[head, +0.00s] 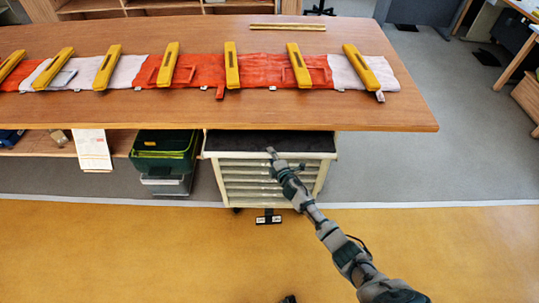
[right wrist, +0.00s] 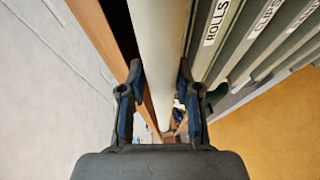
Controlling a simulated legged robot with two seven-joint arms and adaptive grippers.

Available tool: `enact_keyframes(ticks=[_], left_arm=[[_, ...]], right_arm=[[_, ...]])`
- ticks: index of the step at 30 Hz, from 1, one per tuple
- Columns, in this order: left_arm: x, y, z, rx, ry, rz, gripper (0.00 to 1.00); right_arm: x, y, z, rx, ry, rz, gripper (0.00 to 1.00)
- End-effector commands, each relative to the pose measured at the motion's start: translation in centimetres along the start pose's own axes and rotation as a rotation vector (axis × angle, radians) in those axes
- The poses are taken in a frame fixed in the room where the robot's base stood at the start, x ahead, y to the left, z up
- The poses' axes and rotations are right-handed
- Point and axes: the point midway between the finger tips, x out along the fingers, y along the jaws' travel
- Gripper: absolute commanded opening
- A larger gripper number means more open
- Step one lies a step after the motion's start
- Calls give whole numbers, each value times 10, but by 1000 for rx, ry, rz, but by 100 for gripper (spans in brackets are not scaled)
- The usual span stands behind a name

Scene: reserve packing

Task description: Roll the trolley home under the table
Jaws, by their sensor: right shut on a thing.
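The trolley (head: 262,184) is a cream drawer unit with a dark top and several shallow drawers. It stands at the table's front side, its far part hidden beneath the wooden table (head: 400,105) and its near part out in front. My right gripper (head: 272,153) is at the near edge of the trolley's top. In the right wrist view its fingers (right wrist: 158,85) stand on either side of a pale rail (right wrist: 160,40) of the trolley, shut on it. Drawer labels there read ROLLS and CLIPS. A small dark tip at the head view's bottom edge may be my left gripper.
A green bin (head: 164,150) on a grey one stands close to the trolley's left. A paper sheet (head: 93,150) hangs further left. A red and white cloth strip (head: 200,72) with several yellow bars lies on the table. The floor right of the trolley (head: 385,165) is clear.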

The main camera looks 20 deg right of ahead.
Motion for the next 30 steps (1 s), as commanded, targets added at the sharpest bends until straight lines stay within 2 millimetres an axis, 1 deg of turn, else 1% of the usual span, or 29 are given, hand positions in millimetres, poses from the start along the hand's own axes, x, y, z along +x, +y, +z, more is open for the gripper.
enact_keyframes(ticks=[1, 8, 9, 11, 17, 20, 23, 26, 29, 30], left_arm=[[0, 0, 1, 0, -1, 0, 0], [0, -2, 2, 2, -2, -3, 0], [0, -3, 2, 2, -2, -4, 0], [0, -6, 3, 4, -3, -7, 0], [0, -10, 3, 7, -3, -13, 0], [0, -2, 2, 1, -1, -2, 0], [0, -2, 2, 1, 0, -1, 0], [0, -4, 2, 1, 1, -1, 0], [0, -4, 1, 2, 1, -2, 0], [0, -3, 1, 2, 1, -3, 0]], right_arm=[[-1, -6, 15, 0, -30, -15, 0], [0, -6, 16, 1, -30, -14, 0], [0, -6, 16, 1, -30, -14, 39], [0, -6, 16, 0, -28, -14, 54], [0, -2, 9, -3, -21, -9, 54], [0, -1, 5, -6, -18, -7, 54], [-5, -1, 4, -9, -19, -6, 54], [-17, -1, 4, -10, -18, -6, 54], [-36, -2, 5, -8, -17, -9, 54], [-44, -3, 7, -7, -18, -9, 54]])
